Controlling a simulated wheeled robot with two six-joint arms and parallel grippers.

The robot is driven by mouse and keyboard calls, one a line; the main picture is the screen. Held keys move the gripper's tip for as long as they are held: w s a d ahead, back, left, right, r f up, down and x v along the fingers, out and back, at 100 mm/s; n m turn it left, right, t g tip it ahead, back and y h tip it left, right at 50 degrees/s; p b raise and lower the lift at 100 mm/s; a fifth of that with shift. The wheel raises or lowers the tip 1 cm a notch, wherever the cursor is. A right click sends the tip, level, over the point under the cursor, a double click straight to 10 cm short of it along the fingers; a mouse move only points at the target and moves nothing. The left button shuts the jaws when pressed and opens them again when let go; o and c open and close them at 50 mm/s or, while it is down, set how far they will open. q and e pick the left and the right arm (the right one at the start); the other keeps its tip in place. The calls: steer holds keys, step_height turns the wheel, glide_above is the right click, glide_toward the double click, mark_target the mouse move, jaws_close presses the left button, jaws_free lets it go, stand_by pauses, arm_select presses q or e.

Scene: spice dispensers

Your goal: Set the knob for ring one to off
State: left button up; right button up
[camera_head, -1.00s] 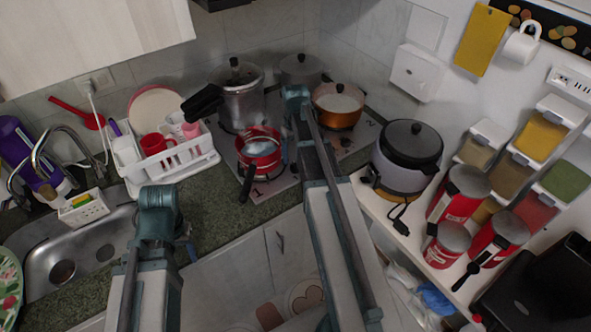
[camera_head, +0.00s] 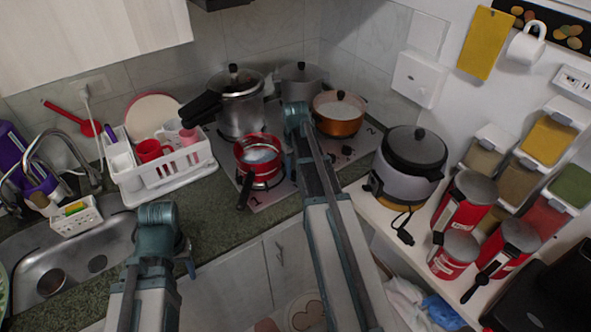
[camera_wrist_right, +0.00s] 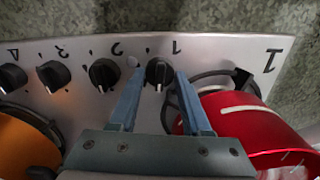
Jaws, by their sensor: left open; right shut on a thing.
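In the right wrist view, the black knob marked 1 (camera_wrist_right: 158,72) sits on the silver stove panel (camera_wrist_right: 225,55). My right gripper (camera_wrist_right: 158,80) has a finger on each side of this knob and is shut on it. A white mark on the knob runs roughly up and down in the picture. More black knobs, for 2 (camera_wrist_right: 104,74), 3 (camera_wrist_right: 53,75) and 4 (camera_wrist_right: 12,77), are to the left. In the head view, the right arm (camera_head: 297,115) reaches to the stove, hiding the knobs. My left gripper (camera_head: 185,255) is open and empty over the counter front, mostly hidden by its wrist.
A red pot (camera_head: 258,160) stands close to the right gripper on the ring marked 1; it also shows in the wrist view (camera_wrist_right: 240,125). A copper pot (camera_head: 340,115) and a pressure cooker (camera_head: 238,105) stand behind. A dish rack (camera_head: 165,165) is to the left.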

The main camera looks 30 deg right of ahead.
jaws_close()
steer(key=shift+n, duration=0.8)
steer(key=o, duration=1.1)
jaws_free()
steer(key=shift+c, duration=0.2)
steer(key=shift+r, duration=0.1)
step_height(320, 180, up, 14)
steer(key=p, duration=1.3)
steer(key=shift+f+p, duration=0.2)
steer(key=shift+p, duration=0.2)
